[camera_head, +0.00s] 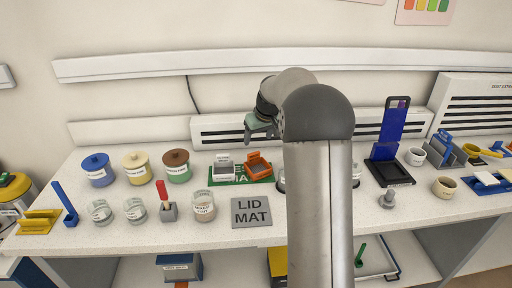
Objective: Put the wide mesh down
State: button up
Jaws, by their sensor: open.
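My gripper (259,131) is open, high over the back of the bench, and nothing shows held in it. Below it is a green mat (241,180), partly covered, with a grey piece with a white label (222,169) and an orange piece (258,166) standing on it. The labels are too small to read, so I cannot tell which piece, if either, is the wide mesh. My arm hides the bench to the right of the mat.
Lidded jars (136,168) and glass jars (204,206) stand left. A grey lid mat (251,212) lies clear at the front edge. A blue upright stand (391,135) and cups (444,187) are on the right.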

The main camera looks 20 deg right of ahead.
jog(key=s+a+r+g, duration=0.2)
jog(key=s+a+r, duration=0.1)
jog(key=s+a, duration=1.15)
jog(key=s+a+f, duration=0.1)
jog(key=s+f, duration=0.1)
jog(key=s, duration=0.6)
jog(key=s+a+f+g, duration=0.1)
jog(key=s+a+f, duration=0.1)
jog(key=s, duration=0.6)
jog(key=s+a+f+g, duration=0.1)
jog(key=s+a+f, duration=0.1)
jog(key=s, duration=0.6)
jog(key=shift+s+f, duration=0.3)
jog(key=shift+f, duration=0.15)
